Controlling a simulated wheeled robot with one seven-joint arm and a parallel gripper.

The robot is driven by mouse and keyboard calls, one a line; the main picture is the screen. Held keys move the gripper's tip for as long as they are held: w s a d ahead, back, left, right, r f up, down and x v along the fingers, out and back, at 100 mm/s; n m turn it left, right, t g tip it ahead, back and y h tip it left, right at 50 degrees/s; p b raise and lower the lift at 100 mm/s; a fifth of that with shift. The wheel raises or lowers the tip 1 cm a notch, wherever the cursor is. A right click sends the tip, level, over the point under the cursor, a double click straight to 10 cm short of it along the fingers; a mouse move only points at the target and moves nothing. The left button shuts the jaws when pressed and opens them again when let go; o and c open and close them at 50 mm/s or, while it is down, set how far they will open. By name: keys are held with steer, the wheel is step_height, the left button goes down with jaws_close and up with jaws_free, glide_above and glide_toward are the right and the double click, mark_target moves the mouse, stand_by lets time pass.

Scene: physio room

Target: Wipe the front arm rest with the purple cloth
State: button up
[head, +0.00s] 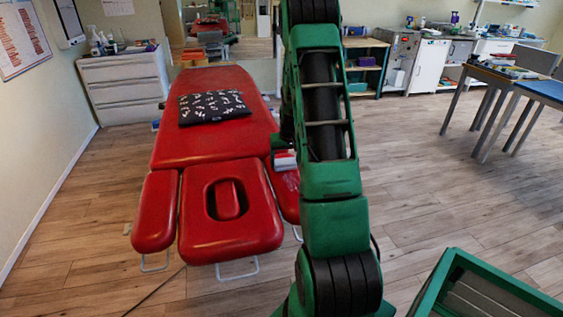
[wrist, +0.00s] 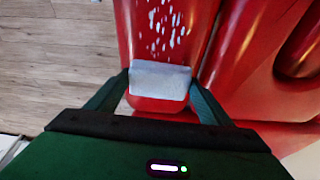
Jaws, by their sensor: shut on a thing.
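My gripper (wrist: 160,92) is shut on a folded cloth (wrist: 160,80), which looks pale greyish-lavender in the wrist view. The cloth lies across a red padded arm rest (wrist: 165,108), close to its rounded end. White specks (wrist: 165,28) are scattered on the arm rest beyond the cloth. In the head view this arm rest (head: 288,191) is the one right of the face-hole headrest, partly hidden by my arm. A pale patch that seems to be the cloth (head: 284,158) shows there beside my arm. Whether the cloth presses on the pad is hard to tell.
The red treatment table (head: 215,140) bears a black patterned cushion (head: 213,107). The headrest (head: 215,240) and the other arm rest (head: 155,212) are at its near end. A green-framed crate (head: 455,290) stands at lower right. Wooden floor is free to the right.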

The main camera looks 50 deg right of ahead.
mark_target(292, 183)
steer(key=shift+s+a+r, duration=0.1)
steer(key=shift+s+a, duration=0.5)
steer(key=shift+s, duration=0.4)
steer(key=shift+s+a+f, duration=0.1)
steer(key=shift+s+a, duration=0.5)
steer(key=shift+s, duration=0.45)
steer(key=shift+s+a+r, duration=0.1)
steer(key=shift+s+a, duration=0.5)
steer(key=shift+s, duration=0.4)
steer(key=shift+s+a, duration=0.55)
steer(key=shift+s, duration=0.25)
steer(key=shift+s+a, duration=0.5)
steer(key=shift+s, duration=0.3)
steer(key=shift+s+a, duration=0.5)
steer(key=shift+s, duration=0.3)
steer(key=shift+s+a, duration=0.45)
steer(key=shift+s, duration=0.3)
steer(key=shift+r, duration=3)
steer(key=shift+r, duration=1.45)
